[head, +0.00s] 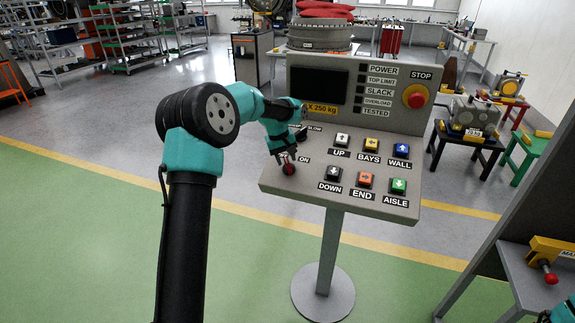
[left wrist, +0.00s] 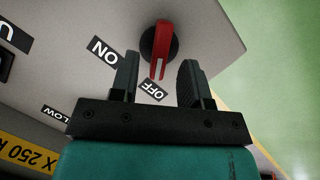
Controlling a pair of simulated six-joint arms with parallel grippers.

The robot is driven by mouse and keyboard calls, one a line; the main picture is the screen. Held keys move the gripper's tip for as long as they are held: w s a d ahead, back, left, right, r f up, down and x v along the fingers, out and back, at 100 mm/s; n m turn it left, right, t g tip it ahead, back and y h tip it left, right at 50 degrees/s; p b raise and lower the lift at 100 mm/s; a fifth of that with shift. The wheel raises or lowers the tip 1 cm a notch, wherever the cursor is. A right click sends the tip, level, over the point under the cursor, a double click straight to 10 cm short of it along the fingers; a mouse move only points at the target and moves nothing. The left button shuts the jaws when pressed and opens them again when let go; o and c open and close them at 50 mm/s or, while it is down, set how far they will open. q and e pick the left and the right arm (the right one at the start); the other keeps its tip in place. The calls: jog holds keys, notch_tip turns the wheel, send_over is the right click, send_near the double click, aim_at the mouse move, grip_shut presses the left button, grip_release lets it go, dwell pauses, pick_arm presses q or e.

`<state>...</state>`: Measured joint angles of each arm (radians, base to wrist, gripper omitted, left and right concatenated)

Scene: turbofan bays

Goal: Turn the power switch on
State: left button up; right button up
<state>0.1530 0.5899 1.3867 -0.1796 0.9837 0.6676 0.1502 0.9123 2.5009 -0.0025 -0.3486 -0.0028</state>
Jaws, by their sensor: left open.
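The power switch is a red rotary handle on a round black base (left wrist: 162,42), on the sloping face of the grey control console (head: 330,187). In the head view the switch (head: 289,169) shows at the console's lower left, partly covered by my gripper. In the left wrist view the handle's free end points toward the OFF label (left wrist: 153,91); the ON label (left wrist: 105,50) lies to its left. My left gripper (left wrist: 156,72) is open, with one finger on each side of the handle's free end. I cannot tell whether they touch. It also shows in the head view (head: 283,153).
Several push buttons (head: 366,179) sit right of the switch. A red stop button (head: 415,96) and a dark screen (head: 318,85) are on the upper panel. A grey bench (head: 525,280) stands at lower right. The floor left of the console is clear.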

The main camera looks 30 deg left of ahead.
aim_at(287, 163)
pick_arm(q)
jog(key=shift+x, duration=1.65)
grip_shut()
